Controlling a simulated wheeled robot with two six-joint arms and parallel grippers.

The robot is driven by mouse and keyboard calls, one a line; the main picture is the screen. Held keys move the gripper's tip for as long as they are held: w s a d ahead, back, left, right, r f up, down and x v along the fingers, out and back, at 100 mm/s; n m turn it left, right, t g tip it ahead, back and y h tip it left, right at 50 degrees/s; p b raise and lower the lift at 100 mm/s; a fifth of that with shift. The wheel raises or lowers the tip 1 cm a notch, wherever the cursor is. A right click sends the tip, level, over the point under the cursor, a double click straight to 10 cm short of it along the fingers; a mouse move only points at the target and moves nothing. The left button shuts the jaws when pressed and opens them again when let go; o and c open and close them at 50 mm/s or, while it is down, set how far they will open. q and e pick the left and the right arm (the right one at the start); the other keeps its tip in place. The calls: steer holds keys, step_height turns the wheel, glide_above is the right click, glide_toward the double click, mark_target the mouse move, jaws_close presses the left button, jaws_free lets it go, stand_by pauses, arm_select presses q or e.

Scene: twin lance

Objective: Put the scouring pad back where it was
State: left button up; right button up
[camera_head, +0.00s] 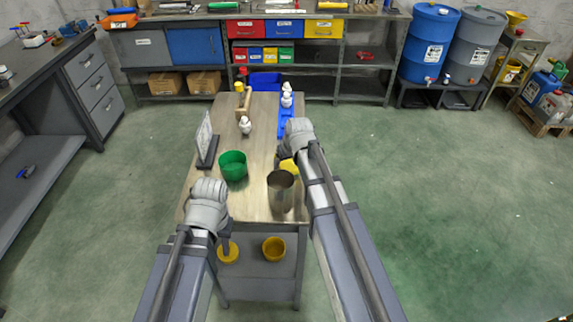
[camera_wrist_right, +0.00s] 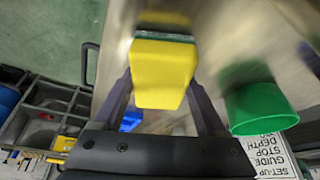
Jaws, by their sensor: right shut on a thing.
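The scouring pad (camera_head: 288,166) is a yellow block, partly hidden by my right gripper in the head view. In the right wrist view the pad (camera_wrist_right: 165,75) shows a large yellow face and a thin green layer at its far edge. My right gripper (camera_wrist_right: 163,90) is shut on it, with one finger on each side.
A blue tray (camera_head: 286,125) and white bottles (camera_head: 245,125) stand farther back on the table. A sign (camera_head: 205,140) stands at the left edge. The table's middle has some free room.

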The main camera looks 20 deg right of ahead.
steer(key=shift+f, duration=0.25)
steer(key=o, duration=1.1)
steer(key=shift+r, duration=0.1)
steer(key=shift+a, duration=0.1)
steer(key=shift+r, duration=0.2)
steer(key=p+v, duration=1.1)
steer(key=v, duration=0.1)
